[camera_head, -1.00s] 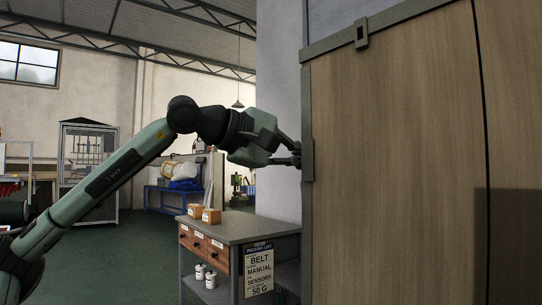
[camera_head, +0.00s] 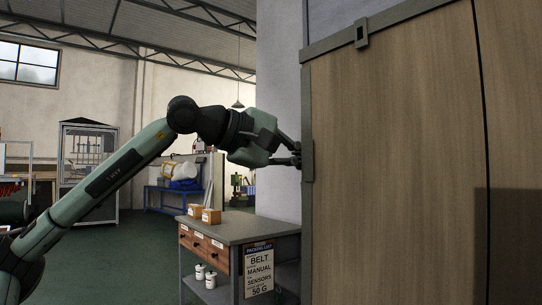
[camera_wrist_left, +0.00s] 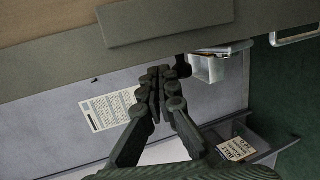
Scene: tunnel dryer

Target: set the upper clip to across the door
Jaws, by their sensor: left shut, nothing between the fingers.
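The wood-coloured door (camera_head: 395,170) fills the right of the head view inside a grey metal frame. A flat grey plate (camera_head: 307,158) sits on the frame's left edge; it also shows at the top of the wrist view (camera_wrist_left: 165,20). A small slotted grey block (camera_head: 361,34) sits on the top rail. I cannot tell for sure which part is the upper clip. My left gripper (camera_head: 297,155) is at the frame's left edge beside the plate, shut and empty. Its fingertips (camera_wrist_left: 160,75) show below the plate in the wrist view; contact is unclear. My right gripper is out of view.
A grey workbench (camera_head: 245,229) with small boxes (camera_head: 211,216) and a packing-list sign (camera_head: 258,268) stands below my left arm. A pale box-shaped part (camera_wrist_left: 208,68) lies right of the fingertips. A printed label (camera_wrist_left: 110,108) is on the grey wall. Open floor lies left.

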